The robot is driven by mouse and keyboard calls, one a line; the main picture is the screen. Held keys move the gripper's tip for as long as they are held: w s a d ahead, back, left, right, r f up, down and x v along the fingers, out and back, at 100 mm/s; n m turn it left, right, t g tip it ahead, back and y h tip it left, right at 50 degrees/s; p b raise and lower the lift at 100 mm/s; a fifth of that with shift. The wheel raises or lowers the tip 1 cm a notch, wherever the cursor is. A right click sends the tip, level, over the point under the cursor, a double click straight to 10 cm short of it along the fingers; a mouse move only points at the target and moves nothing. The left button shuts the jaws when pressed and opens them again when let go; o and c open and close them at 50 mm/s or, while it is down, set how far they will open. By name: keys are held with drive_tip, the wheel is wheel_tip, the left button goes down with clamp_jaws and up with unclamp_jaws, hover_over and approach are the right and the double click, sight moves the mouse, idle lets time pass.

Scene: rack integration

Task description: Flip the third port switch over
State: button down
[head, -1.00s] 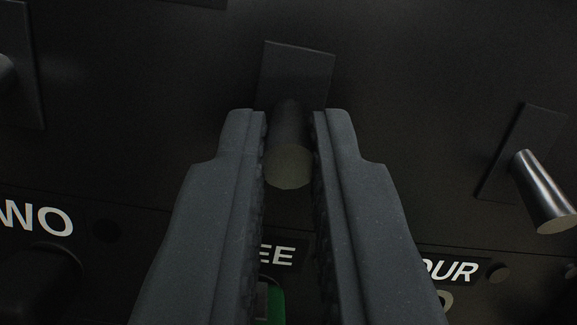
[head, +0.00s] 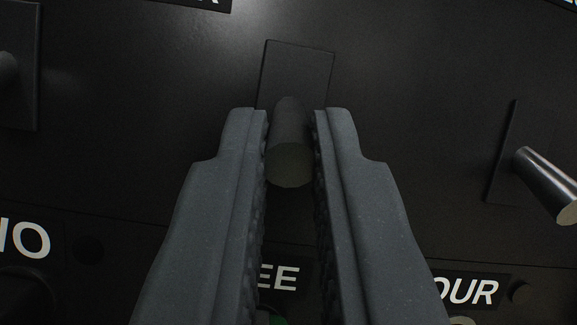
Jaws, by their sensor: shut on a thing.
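The third port switch (head: 290,163) is a dark round lever on a rectangular plate (head: 297,66), above a label (head: 279,278) of which only "EE" shows. The lever points out toward the camera and slightly down in the picture. My gripper (head: 290,125) is shut on the lever, with one ridged finger along each side of it. The fingers hide the rest of the label and part of the panel below.
On the right, another lever (head: 545,185) stands above a label ending in "OUR" (head: 468,291). On the left, part of another switch plate (head: 22,75) shows above a label ending in "O" (head: 28,240). The dark panel between the switches is bare.

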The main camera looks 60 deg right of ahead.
drive_tip(key=c, duration=1.5)
unclamp_jaws()
